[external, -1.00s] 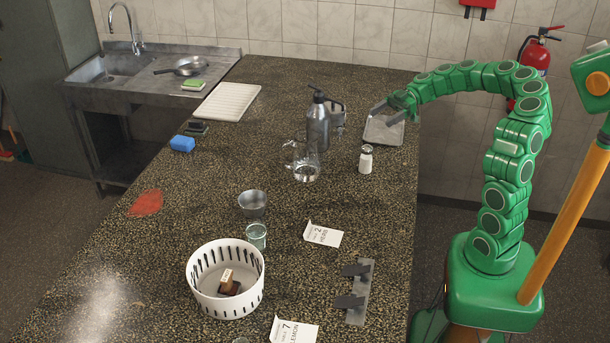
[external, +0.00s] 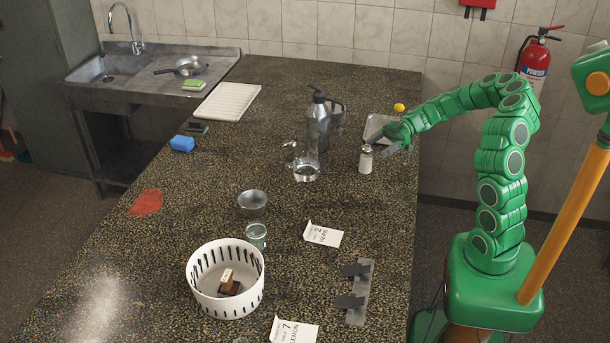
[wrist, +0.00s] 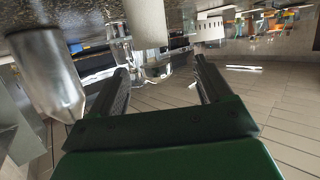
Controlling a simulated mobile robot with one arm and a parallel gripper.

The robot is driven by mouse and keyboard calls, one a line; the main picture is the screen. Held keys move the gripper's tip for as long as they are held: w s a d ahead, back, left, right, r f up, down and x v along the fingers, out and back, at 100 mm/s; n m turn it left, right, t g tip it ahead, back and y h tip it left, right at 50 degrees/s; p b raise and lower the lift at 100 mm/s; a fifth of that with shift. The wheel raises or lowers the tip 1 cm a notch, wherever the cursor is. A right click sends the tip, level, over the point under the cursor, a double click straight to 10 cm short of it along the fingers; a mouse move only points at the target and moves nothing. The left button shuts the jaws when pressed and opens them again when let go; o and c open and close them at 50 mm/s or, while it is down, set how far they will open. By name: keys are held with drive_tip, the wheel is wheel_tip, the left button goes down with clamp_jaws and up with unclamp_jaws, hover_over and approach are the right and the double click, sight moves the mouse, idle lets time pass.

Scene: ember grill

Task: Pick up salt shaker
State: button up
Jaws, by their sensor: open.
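The salt shaker (external: 365,162) is white with a grey top and stands upright on the speckled counter, near its right edge. In the wrist view it is the pale cylinder (wrist: 148,20), upside down in the picture, beyond my fingertips and roughly between their lines. My gripper (external: 382,145) is just behind and to the right of the shaker, low over the counter. In the wrist view my gripper (wrist: 161,68) has its fingers well apart with nothing between them.
A metal pump bottle (external: 318,125) and a glass jug (external: 304,168) stand left of the shaker. A metal tray (external: 379,122) lies behind it, with a yellow ball (external: 398,107) nearby. The counter in front of the shaker is clear down to a card (external: 323,235).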

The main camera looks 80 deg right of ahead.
sight(362, 155)
drive_tip(key=shift+w+d+x, duration=0.1)
drive_tip(key=shift+w+x, duration=0.05)
drive_tip(key=shift+x, duration=1.65)
drive_tip(key=shift+w+d+x, duration=0.1)
drive_tip(key=shift+d+x, duration=0.05)
drive_tip(key=shift+x, duration=1.65)
drive_tip(key=c, duration=1.2)
drive_tip(key=shift+r, duration=0.15)
